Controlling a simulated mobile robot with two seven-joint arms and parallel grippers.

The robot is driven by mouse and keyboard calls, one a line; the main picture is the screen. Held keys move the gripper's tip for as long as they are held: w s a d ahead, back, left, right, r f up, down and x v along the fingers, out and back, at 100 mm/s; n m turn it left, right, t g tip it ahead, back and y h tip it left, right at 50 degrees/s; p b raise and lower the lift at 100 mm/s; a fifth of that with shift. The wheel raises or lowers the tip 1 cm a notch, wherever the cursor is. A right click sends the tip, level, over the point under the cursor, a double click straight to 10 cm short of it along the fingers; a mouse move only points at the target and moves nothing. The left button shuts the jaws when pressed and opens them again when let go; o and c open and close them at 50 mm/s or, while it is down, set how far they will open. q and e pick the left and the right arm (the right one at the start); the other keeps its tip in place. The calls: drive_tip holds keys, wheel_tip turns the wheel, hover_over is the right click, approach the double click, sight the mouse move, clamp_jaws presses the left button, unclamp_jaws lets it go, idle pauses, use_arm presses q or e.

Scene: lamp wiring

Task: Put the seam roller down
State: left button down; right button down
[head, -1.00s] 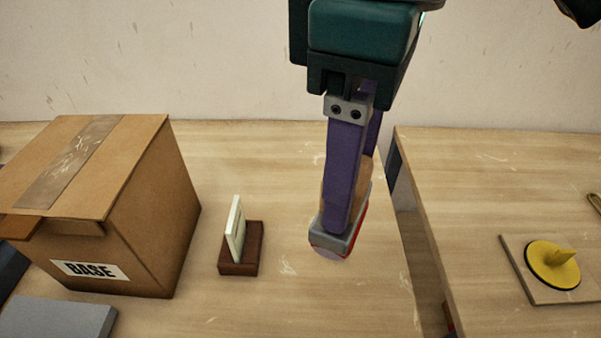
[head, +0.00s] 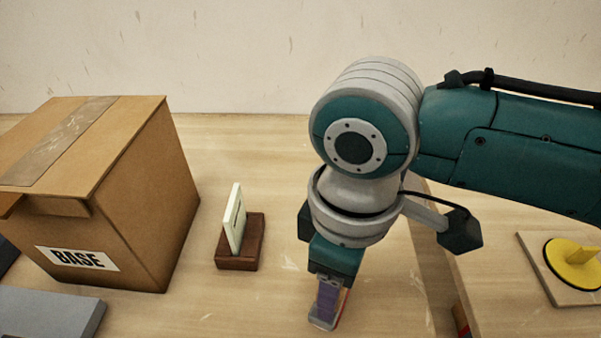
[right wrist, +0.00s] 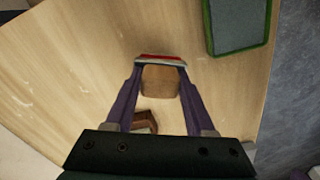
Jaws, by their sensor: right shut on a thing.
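My right gripper (head: 326,316) points down over the near part of the left table, its purple fingers shut on the seam roller. In the head view only a thin red edge of the seam roller (head: 343,306) shows beside the fingers; the arm hides the rest. In the right wrist view its tan wooden part (right wrist: 160,81) sits between the fingers, with red and grey at the fingertips. The tips are low over the tabletop (head: 280,295); I cannot tell whether the roller touches it. My left gripper is not in view.
A cardboard box (head: 150,190) marked BASE stands left. A dark wooden stand (head: 240,258) holds a pale card (head: 235,218). A grey slab (head: 45,312) lies front left. A yellow disc (head: 572,262) on a board is on the right table. A green-edged grey pad (right wrist: 238,25) shows too.

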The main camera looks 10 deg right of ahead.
drive_tip(key=shift+f, duration=0.7)
drive_tip(key=shift+f, duration=0.2)
drive_tip(key=shift+c, duration=1.2)
unclamp_jaws()
drive_tip(key=shift+r, duration=0.1)
